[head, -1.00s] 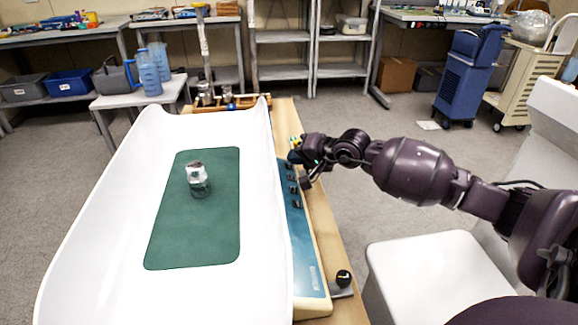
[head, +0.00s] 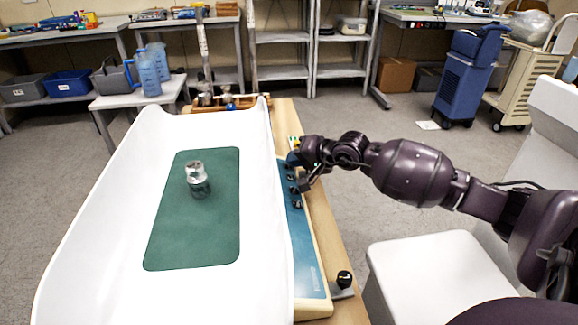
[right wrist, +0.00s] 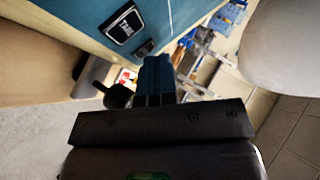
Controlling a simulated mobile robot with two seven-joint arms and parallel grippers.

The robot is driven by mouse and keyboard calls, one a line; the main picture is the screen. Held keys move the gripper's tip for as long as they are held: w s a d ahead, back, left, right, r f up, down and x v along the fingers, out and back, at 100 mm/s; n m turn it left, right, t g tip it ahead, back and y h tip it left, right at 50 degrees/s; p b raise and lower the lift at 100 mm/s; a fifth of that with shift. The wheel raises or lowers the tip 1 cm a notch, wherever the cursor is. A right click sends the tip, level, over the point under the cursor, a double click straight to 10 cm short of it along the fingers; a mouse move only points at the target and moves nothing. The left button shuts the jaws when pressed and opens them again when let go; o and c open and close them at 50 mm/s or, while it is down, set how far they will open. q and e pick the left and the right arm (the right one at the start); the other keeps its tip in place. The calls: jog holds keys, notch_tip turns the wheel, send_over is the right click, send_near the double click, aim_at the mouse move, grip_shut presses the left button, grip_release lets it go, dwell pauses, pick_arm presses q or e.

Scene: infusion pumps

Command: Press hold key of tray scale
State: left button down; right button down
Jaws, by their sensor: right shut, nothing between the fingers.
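The tray scale has a large white tray (head: 110,225) with a green mat (head: 195,235) in it. A small jar (head: 197,180) with a silvery top stands on the mat. My right gripper (head: 294,167) is at the far end of this row, shut and empty. In the right wrist view the shut fingertips (right wrist: 157,62) are close to a small key (right wrist: 146,48); contact cannot be told. A larger labelled key (right wrist: 124,24) is beside it. My left gripper is out of view.
The scale stands on a wooden table (head: 325,220). A black knob (head: 344,279) sticks out at the near right. A wooden rack with metal pieces (head: 222,104) is behind the tray. A white seat (head: 425,275) stands at the right, below my right arm.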

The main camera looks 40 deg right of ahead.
jog(key=shift+r, duration=0.1)
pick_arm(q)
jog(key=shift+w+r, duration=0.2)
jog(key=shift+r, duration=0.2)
pick_arm(e)
jog(key=shift+s+d+r, duration=0.15)
jog(key=shift+d+r, duration=0.1)
jog(key=shift+r, duration=0.35)
